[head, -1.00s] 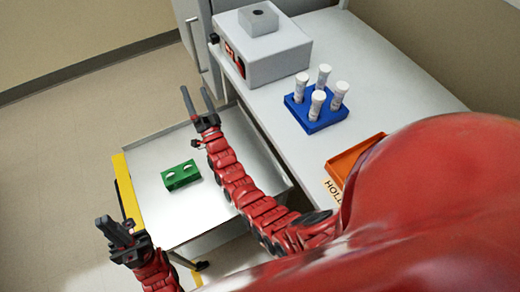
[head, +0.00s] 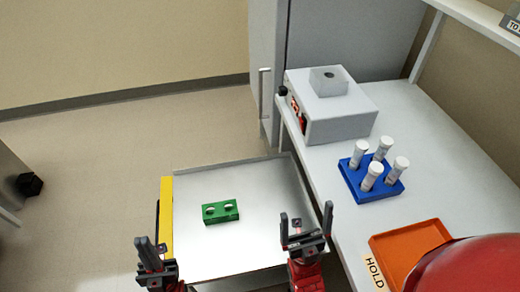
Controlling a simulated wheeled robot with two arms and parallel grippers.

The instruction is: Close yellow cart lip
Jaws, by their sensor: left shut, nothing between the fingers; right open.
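The yellow lip (head: 167,215) runs along the left edge of the grey metal cart (head: 255,182). I cannot tell for sure whether it stands upright or hangs down. My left gripper (head: 150,250) is shut and empty, near the front end of the lip and partly in front of it. I cannot tell whether it touches the lip. My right gripper (head: 306,228) is open and empty, over the cart's right front side, well apart from the lip. A green block (head: 220,218) with two round openings sits on the cart top.
A white bench stands to the right, with a grey box device (head: 335,118), a blue rack (head: 352,185) of several capped tubes and an orange tray (head: 405,242) beside a HOLD label (head: 374,274). Open floor (head: 80,175) lies left of the cart.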

